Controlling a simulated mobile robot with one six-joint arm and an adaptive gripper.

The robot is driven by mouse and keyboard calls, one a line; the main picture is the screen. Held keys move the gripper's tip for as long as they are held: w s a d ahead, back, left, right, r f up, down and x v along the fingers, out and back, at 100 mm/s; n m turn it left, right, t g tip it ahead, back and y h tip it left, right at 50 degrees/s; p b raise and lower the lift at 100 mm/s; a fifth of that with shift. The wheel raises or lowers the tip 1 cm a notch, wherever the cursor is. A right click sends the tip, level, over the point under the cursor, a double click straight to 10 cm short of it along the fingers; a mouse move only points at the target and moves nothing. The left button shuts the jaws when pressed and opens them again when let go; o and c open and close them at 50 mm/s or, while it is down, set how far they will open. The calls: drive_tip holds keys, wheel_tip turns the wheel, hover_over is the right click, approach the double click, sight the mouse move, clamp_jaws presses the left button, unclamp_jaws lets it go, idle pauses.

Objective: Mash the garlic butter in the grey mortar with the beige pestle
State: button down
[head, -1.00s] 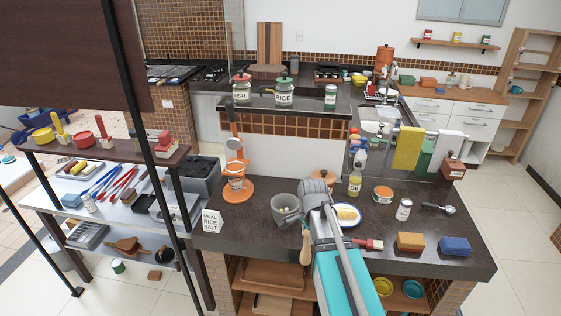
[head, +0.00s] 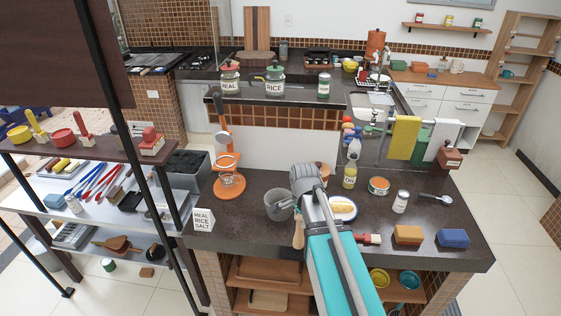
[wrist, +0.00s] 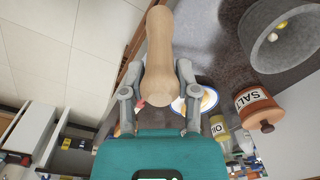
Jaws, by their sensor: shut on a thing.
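The grey mortar (head: 276,209) stands on the dark counter, left of my arm's end. In the wrist view the mortar (wrist: 285,58) is at the top right, with small yellowish pieces, likely the garlic butter (wrist: 273,37), inside. The beige pestle (wrist: 158,40) is between the fingers of my gripper (wrist: 158,88), which is shut on it. In the head view the pestle (head: 298,234) shows beside the mortar, to its right and nearer the front edge. It is apart from the mortar in the wrist view. My fingertips are hidden in the head view.
A salt jar (wrist: 258,108) stands close to the mortar. A blue-rimmed plate (head: 343,216), an oil bottle (head: 349,178), a red brush (head: 368,239) and sponges (head: 408,235) lie to the right. An orange stand (head: 228,186) and a label card (head: 203,220) are to the left.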

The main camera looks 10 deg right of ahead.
drive_tip(key=shift+w+a+r+p, duration=0.1)
drive_tip(key=shift+w+r+p, duration=0.2)
drive_tip(key=shift+w+r, duration=0.1)
drive_tip(key=w+a+r+t+p, duration=0.1)
drive_tip(key=w+r+p, duration=0.3)
drive_tip(key=w, duration=0.4)
drive_tip(key=w+a+r+n+t+p, duration=0.1)
drive_tip(key=w+r+p, duration=0.4)
drive_tip(key=w, duration=0.4)
drive_tip(key=shift+w+r, duration=0.2)
drive_tip(key=shift+r, duration=0.25)
drive_tip(key=shift+a+f, duration=0.1)
drive_tip(key=shift+f, duration=0.05)
drive_tip(key=s+b+x, duration=0.1)
drive_tip(key=b+x, duration=0.7)
drive_tip(key=shift+s+f, duration=0.25)
drive_tip(key=shift+s, duration=0.1)
drive_tip(key=shift+f, duration=0.1)
drive_tip(key=shift+s+b+x, duration=0.15)
drive_tip(key=shift+b+x, duration=0.65)
drive_tip(key=shift+b, duration=0.1)
drive_tip(key=shift+s+b+x, duration=0.2)
drive_tip(key=shift+b+x, duration=0.6)
drive_tip(key=shift+b, duration=0.1)
